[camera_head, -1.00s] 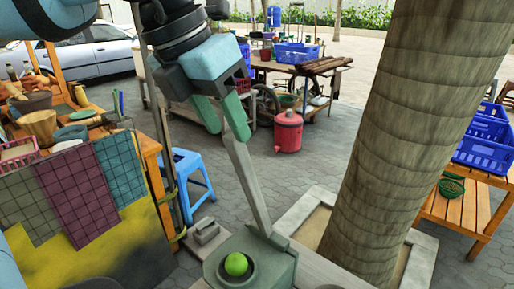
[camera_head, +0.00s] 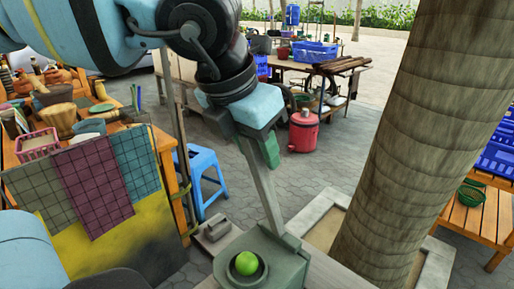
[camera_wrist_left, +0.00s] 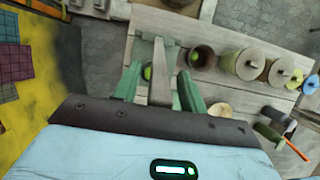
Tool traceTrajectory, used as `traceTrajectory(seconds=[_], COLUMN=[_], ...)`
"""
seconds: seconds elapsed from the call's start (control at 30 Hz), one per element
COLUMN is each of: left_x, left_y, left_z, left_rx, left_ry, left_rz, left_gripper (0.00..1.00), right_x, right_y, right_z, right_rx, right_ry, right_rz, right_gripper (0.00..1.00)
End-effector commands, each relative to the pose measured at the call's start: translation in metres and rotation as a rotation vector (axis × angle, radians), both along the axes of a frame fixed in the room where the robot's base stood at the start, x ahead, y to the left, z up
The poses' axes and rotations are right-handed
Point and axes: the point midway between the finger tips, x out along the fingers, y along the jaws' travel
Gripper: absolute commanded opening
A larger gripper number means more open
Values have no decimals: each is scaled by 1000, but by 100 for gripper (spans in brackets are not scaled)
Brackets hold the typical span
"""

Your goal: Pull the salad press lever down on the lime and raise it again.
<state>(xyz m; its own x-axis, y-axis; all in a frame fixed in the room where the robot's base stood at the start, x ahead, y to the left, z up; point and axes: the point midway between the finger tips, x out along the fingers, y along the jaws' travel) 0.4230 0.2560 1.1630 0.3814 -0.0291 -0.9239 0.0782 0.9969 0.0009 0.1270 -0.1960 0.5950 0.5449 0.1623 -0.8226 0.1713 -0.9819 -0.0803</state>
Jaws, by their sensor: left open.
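The grey-green salad press (camera_head: 288,265) stands at the bottom of the head view. Its long pale lever (camera_head: 267,197) is raised, leaning up and to the left. The green lime (camera_head: 246,263) sits in the round cup of the press; a bit of it also shows in the wrist view (camera_wrist_left: 147,72). My left gripper (camera_head: 256,150) is open at the upper end of the lever, which its wrist partly hides. In the left wrist view the lever (camera_wrist_left: 158,72) runs between the two green fingers, with gaps beside it. My right gripper is not in view.
A thick tree trunk (camera_head: 415,150) stands right of the press. A blue stool (camera_head: 203,180) and a table with draped tiled cloths (camera_head: 93,180) are on the left. Several lidded pots (camera_wrist_left: 242,63) stand on the bench in the wrist view.

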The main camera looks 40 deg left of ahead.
Motion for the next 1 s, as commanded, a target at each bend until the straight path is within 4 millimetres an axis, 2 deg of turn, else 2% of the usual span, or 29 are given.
traceTrajectory(seconds=[0.37,0.7,1.0], left_x=[2,2,2], left_y=[0,0,1], left_z=[-6,-6,-6], left_rx=[-1,-1,-1], left_ry=[0,0,-2], left_rz=[1,0,1], left_gripper=[42,0,0], right_x=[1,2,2], right_y=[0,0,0], right_z=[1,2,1], right_rx=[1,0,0], right_ry=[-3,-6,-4], right_rz=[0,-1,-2], right_gripper=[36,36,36])
